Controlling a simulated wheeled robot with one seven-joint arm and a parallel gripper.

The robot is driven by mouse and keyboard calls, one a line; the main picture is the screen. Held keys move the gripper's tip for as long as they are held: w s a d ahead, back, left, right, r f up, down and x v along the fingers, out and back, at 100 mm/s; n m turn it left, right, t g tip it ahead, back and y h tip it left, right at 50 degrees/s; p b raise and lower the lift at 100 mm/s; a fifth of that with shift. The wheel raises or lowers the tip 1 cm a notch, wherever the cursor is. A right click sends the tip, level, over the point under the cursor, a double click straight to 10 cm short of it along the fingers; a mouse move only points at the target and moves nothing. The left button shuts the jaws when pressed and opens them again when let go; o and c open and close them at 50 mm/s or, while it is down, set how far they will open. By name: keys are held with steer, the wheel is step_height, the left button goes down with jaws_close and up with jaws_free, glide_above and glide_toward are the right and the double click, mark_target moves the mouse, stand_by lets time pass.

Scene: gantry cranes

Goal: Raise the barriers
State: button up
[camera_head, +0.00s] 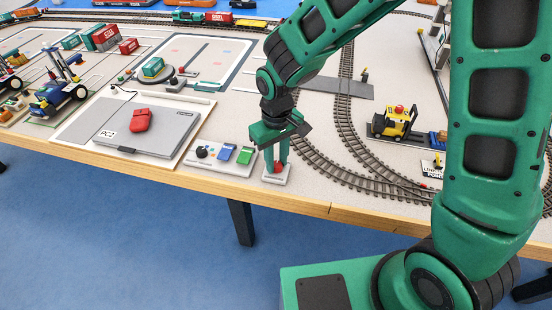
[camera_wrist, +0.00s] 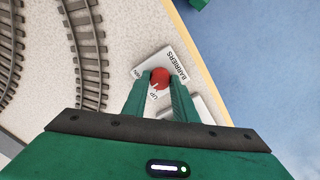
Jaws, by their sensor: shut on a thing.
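The barriers control is a small white plate (camera_wrist: 176,62) marked "BARRIERS", with a round red knob (camera_wrist: 160,76) on it. It also shows in the head view as a pale plate (camera_head: 270,179) at the table's front edge, with the knob (camera_head: 278,169) low between my fingers. My gripper (camera_head: 277,163) points down and is shut on the knob. In the wrist view, its two green fingers stand either side of the knob. "UP" is printed beside the knob on the gripper side, and a small pale mark on the knob appears to point toward it. The barriers themselves cannot be made out clearly.
A control box (camera_head: 222,156) with blue and green buttons stands just left of the plate.

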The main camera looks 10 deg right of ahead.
mark_target(277, 163)
steer(key=n, duration=0.4)
steer(key=shift+w+a+r+n, duration=0.1)
steer(key=shift+a+n, duration=0.05)
steer(key=shift+n, duration=1.85)
steer(key=shift+w, duration=0.1)
steer(key=o, duration=1)
steer(key=shift+o, duration=0.2)
step_height(277, 163, up, 11)
steer(key=shift+d, duration=0.2)
